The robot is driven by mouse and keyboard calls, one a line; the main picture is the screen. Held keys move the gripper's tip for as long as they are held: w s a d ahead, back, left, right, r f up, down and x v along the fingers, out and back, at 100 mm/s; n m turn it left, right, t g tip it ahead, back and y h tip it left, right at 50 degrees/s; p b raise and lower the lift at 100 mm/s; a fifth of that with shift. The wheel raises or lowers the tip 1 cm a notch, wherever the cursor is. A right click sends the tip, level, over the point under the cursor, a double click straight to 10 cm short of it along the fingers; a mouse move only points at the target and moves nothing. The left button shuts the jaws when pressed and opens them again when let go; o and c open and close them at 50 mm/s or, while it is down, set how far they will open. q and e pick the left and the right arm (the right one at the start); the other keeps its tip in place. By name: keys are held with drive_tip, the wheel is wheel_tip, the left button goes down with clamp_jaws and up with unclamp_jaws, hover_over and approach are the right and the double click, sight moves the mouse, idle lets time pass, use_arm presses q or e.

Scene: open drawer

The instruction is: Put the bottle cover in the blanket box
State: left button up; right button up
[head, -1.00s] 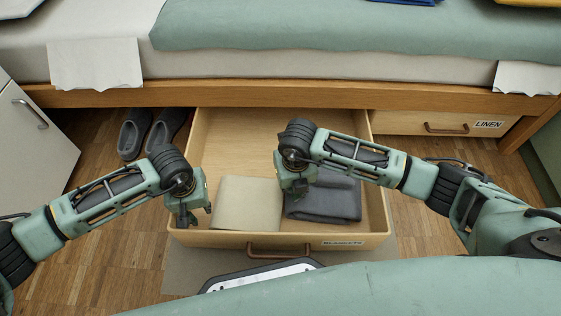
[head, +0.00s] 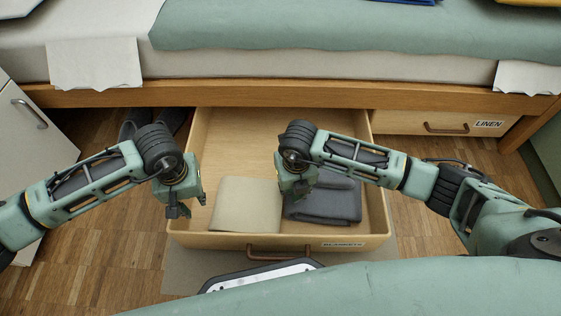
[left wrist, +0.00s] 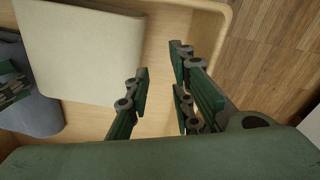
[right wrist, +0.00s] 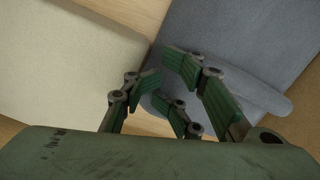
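The pulled-out drawer labelled as blankets (head: 215,240) stands open below the bed. In it a cream folded cloth (head: 240,208) lies at the left and a dark grey folded cloth (head: 335,205) at the right. I cannot tell whether either is the bottle cover. My left gripper (head: 178,212) is open and empty over the drawer's left wall; its fingers (left wrist: 160,80) stand apart. My right gripper (head: 298,195) is low between the two cloths. Its fingers (right wrist: 160,78) are close together beside the grey cloth's edge; whether they pinch it is unclear.
A closed drawer with a LINEN label (head: 415,122) is at the right. Grey slippers (head: 137,122) stand on the floor left of the open drawer. A white cabinet (head: 25,120) is at the left edge. The back of the open drawer (head: 240,135) is bare.

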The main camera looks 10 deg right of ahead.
drive_tip(key=shift+s+r, duration=0.15)
drive_tip(key=shift+r, duration=1.85)
drive_tip(key=shift+s+r, duration=0.15)
drive_tip(key=shift+r, duration=1.8)
